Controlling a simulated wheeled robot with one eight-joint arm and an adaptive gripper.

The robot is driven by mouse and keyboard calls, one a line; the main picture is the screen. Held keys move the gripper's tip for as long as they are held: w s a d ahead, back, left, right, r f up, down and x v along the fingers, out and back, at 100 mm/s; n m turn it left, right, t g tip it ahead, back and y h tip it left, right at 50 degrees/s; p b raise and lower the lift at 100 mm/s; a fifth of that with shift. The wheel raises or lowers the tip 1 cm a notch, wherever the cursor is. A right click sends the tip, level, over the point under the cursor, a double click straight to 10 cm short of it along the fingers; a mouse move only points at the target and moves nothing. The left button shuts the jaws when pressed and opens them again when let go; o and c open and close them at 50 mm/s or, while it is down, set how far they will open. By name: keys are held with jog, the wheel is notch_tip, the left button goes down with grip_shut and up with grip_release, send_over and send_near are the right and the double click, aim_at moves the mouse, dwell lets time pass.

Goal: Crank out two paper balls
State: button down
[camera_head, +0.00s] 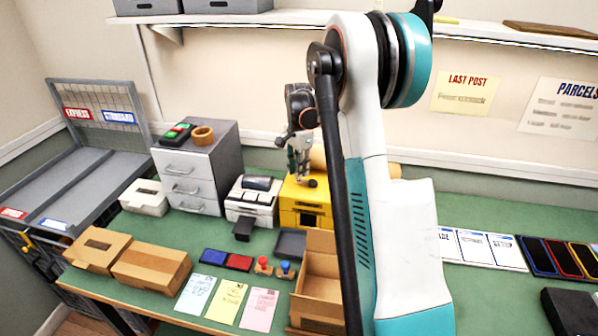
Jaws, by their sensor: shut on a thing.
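A yellow box-shaped machine (304,215) with a dark slot in its front stands on the green table, just right of a white machine. My gripper (301,172) points down at the top of the yellow machine and is shut on its crank, though the fingertips are small and the grip is hard to make out. A small dark knob (313,183) shows at the fingertips. A grey tray (290,243) lies in front of the yellow machine. I see no paper ball. My arm hides the area right of the machine.
A white machine (252,202) and a grey drawer cabinet (193,172) stand to the left. An open cardboard box (318,285), stamps and paper slips lie in front. A brown roll (318,157) is behind. Phones (545,257) lie at the right. A shelf (300,20) runs above.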

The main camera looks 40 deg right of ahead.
jog(key=shift+w+d+m, duration=0.3)
jog(key=shift+d+m, duration=0.1)
jog(key=shift+m, duration=0.65)
jog(key=shift+w+d+m, duration=0.25)
jog(key=shift+d+m, duration=0.1)
jog(key=shift+m, duration=0.7)
jog(key=c, duration=1.4)
grip_release()
